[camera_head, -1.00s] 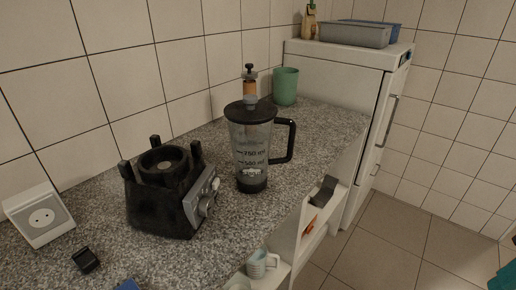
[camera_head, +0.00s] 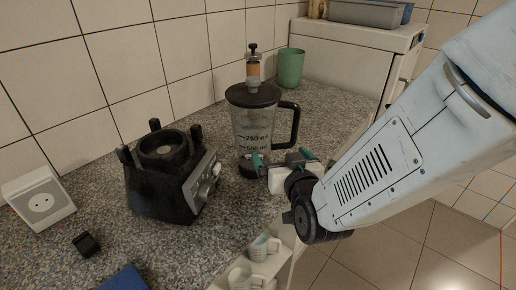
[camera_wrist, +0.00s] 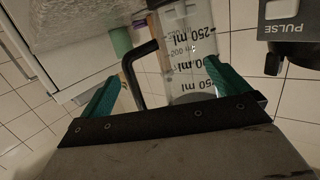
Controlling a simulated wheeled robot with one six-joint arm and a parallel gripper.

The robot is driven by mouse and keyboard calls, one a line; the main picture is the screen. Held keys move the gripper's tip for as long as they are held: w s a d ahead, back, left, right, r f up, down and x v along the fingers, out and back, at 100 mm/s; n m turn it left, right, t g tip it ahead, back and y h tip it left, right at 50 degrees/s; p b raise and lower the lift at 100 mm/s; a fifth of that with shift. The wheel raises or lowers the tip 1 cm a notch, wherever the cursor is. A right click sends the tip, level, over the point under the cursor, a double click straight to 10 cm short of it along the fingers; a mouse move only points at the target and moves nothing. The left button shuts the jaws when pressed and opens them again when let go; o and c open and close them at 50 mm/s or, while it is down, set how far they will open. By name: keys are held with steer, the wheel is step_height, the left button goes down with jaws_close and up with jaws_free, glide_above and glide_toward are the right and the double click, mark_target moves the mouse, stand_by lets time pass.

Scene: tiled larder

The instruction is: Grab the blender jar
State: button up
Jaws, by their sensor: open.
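The blender jar (camera_head: 253,127) stands upright on the speckled counter, clear with dark volume marks, a black lid and a black handle on its right. My gripper (camera_head: 283,160) is at the lower front of the jar, its green-tipped fingers open. In the wrist view the jar (camera_wrist: 186,50) appears upside down between the two open green fingers of my gripper (camera_wrist: 165,88), with the handle also between them, towards the left finger. I cannot tell whether a finger touches the jar. The gripper hides part of the jar's lower right side in the head view.
The black blender base (camera_head: 170,178) stands left of the jar. A green cup (camera_head: 291,67) and a bottle-like item (camera_head: 253,68) are behind it. White mugs (camera_head: 264,247) sit on a lower shelf at the front. A socket box (camera_head: 40,197) stands at the left.

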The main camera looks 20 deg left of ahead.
mark_target(260, 149)
steer(key=shift+n+t+y, duration=0.4)
steer(key=shift+t+y, duration=0.2)
steer(key=shift+y, duration=0.2)
steer(key=s+a, duration=0.1)
steer(key=s+a+f, duration=0.1)
steer(key=a, duration=0.1)
steer(key=shift+s+a, duration=0.1)
steer(key=shift+s, duration=0.1)
steer(key=x, duration=0.7)
steer(key=shift+w+a+r, duration=0.2)
steer(key=shift+a+r, duration=0.1)
steer(key=shift+r, duration=0.1)
steer(key=shift+c, duration=0.3)
steer(key=c, duration=1.1)
steer(key=shift+r, duration=0.1)
